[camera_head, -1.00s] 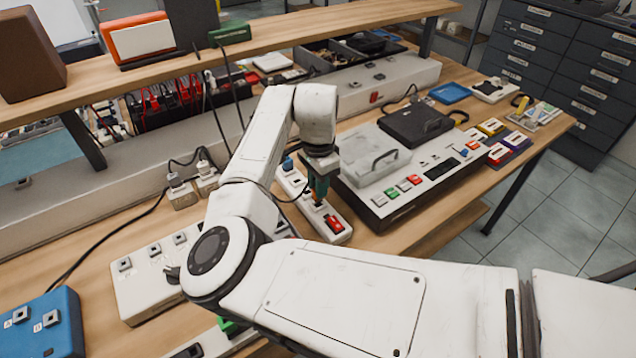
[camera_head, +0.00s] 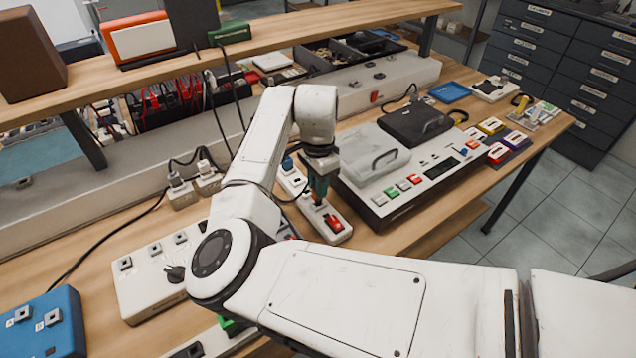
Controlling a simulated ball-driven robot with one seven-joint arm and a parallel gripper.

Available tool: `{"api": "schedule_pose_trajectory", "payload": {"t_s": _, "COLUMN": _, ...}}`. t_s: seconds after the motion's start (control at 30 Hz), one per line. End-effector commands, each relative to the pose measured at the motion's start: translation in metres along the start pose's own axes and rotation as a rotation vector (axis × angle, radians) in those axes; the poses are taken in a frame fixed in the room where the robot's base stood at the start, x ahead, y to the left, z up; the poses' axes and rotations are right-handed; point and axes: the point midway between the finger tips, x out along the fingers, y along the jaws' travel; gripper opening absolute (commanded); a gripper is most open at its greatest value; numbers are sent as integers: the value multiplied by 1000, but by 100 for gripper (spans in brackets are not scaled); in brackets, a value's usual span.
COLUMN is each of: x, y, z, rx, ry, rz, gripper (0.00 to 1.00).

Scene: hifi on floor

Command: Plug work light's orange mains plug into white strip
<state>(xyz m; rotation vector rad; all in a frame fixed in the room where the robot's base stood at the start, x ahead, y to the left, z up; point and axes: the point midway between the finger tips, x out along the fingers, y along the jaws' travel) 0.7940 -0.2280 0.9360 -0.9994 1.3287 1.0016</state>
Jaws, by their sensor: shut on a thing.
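The white strip (camera_head: 338,235) lies on the wooden bench, running from upper left to lower right, with a red switch (camera_head: 333,221) near its front end. A blue plug (camera_head: 287,164) sits at its far end. My gripper (camera_head: 317,196) points down over the middle of the strip, just behind the red switch. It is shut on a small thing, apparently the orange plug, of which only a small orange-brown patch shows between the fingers. Whether the plug's pins are in a socket cannot be seen. The work light itself cannot be made out.
A white control box (camera_head: 378,208) with green and red buttons stands close right of the strip. A grey-white box with sockets (camera_head: 140,290) and a blue box (camera_head: 45,335) are at the left. A shelf (camera_head: 130,75) runs above the back. A dark cable loops left of the strip.

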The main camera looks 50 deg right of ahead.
Motion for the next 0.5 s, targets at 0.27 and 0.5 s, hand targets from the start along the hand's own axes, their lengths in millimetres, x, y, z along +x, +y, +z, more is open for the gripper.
{"api": "schedule_pose_trajectory", "payload": {"t_s": 0.27, "x": 3, "y": 0, "z": 0, "rx": 0, "ry": 1, "rz": 0, "gripper": 0}}
{"api": "schedule_pose_trajectory", "payload": {"t_s": 0.5, "x": 6, "y": 0, "z": 0, "rx": 0, "ry": 1, "rz": 0, "gripper": 0}}
